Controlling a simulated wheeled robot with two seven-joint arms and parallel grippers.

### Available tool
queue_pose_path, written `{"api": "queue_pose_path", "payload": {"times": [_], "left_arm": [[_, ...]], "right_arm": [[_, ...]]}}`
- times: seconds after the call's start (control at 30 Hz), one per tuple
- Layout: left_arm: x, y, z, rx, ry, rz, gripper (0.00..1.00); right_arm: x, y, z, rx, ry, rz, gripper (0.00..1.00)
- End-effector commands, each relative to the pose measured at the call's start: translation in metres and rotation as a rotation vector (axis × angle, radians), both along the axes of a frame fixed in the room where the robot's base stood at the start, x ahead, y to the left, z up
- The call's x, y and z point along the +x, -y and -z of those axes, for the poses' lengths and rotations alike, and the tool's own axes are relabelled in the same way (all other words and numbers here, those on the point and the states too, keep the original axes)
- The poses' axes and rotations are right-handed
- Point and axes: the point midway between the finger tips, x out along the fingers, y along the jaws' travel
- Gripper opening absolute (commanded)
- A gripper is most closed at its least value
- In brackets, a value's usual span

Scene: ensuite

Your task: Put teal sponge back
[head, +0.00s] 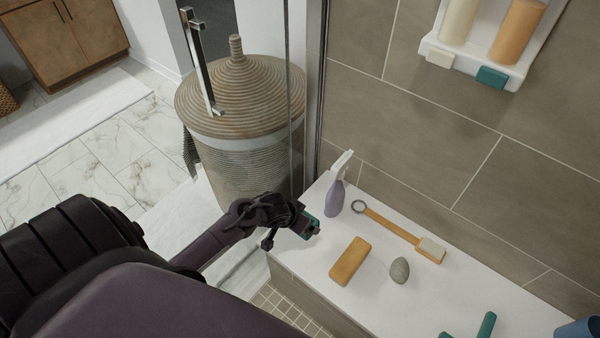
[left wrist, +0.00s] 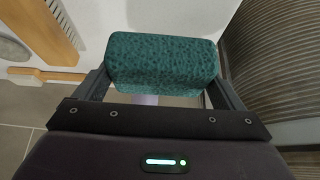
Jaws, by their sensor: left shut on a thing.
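The teal sponge (left wrist: 163,62) is a rounded, textured block held between the two fingers of my left gripper (left wrist: 165,85), which is shut on it. In the head view my left gripper (head: 308,228) is above the left end of the white ledge, and only a small teal part of the sponge (head: 314,222) shows. It appears held clear of the ledge, near the purple spray bottle. My right gripper is not in view.
On the white ledge (head: 400,310) are a spray bottle (head: 335,197), a long-handled brush (head: 395,229), an orange block (head: 349,261), a grey stone (head: 399,270) and a teal-handled item (head: 486,325). A wall shelf (head: 470,62) holds bottles and small blocks. A wicker basket (head: 245,110) stands behind the glass door.

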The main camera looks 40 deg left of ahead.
Motion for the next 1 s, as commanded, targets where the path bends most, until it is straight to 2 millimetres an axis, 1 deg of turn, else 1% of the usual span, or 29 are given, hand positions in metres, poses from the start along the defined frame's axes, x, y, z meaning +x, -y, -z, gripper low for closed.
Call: {"api": "queue_pose_path", "payload": {"times": [0.03,0.1,0.27,0.5,0.6,0.8,0.83,0.9,1.0], "left_arm": [[0.001,0.0,0.014,0.0,0.0,0.0,0.72],[0.001,0.0,0.024,0.0,0.001,0.001,0.72],[0.0,0.0,0.036,0.0,0.001,0.001,0.72],[0.001,0.0,0.07,0.0,0.001,0.0,0.72],[0.0,0.0,0.077,0.0,0.002,0.001,0.72],[0.0,0.0,0.076,0.0,0.002,0.001,0.72],[0.0,0.0,0.077,0.0,0.001,0.001,0.93],[0.0,0.0,0.077,0.0,0.001,0.001,1.0],[0.0,0.0,0.076,0.0,0.001,0.001,1.0]], "right_arm": [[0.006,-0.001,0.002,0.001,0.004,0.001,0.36],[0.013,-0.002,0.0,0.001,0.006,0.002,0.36],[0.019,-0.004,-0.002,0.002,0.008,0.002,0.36],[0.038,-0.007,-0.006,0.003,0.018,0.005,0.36],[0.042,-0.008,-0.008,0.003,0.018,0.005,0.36],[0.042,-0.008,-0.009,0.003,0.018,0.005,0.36],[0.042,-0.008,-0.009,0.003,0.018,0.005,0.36],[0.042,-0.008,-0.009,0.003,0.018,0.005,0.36],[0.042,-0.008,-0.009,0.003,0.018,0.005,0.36]]}}
